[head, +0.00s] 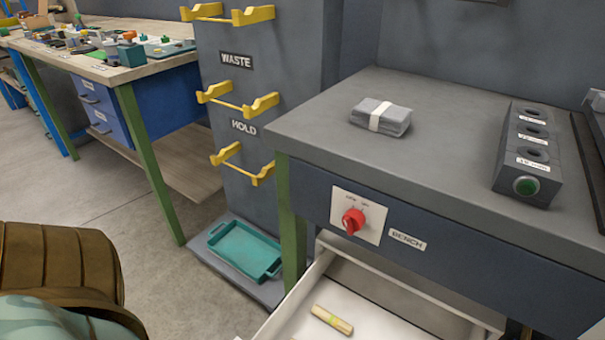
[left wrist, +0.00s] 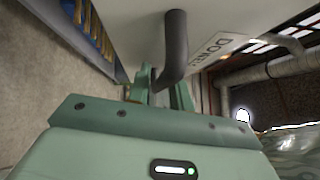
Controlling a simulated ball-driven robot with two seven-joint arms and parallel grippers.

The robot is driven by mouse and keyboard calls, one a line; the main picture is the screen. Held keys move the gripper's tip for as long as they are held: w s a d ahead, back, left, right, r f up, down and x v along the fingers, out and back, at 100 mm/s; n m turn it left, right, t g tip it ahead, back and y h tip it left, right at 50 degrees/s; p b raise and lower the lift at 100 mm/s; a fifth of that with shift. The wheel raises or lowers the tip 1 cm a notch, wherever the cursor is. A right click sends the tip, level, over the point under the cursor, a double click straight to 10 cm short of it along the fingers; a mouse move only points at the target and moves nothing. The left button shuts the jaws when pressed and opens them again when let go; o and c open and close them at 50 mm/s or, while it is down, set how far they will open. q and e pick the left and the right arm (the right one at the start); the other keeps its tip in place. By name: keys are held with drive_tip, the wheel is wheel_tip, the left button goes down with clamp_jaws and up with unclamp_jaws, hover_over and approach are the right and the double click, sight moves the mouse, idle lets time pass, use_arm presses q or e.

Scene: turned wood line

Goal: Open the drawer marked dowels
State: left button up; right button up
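A white drawer (head: 297,293) stands pulled out under the bench in the head view, its inside showing; its front is below the picture. A pale wooden piece with a yellow-green band (head: 331,319) lies in it. In the left wrist view the pale drawer front (left wrist: 125,30) carries a label (left wrist: 222,44), partly cut off, reading "DOWE". A dark bar handle (left wrist: 175,45) stands out from it. My left gripper (left wrist: 162,92) has its green fingers on either side of the handle, seemingly closed on it. My left gripper is outside the head view, and my right gripper shows in neither view.
A teal tray (head: 245,250) sits low beside the bench leg. Open floor (head: 140,225) lies to the left.

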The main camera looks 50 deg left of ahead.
use_arm(q)
drive_tip(key=shift+s, duration=0.1)
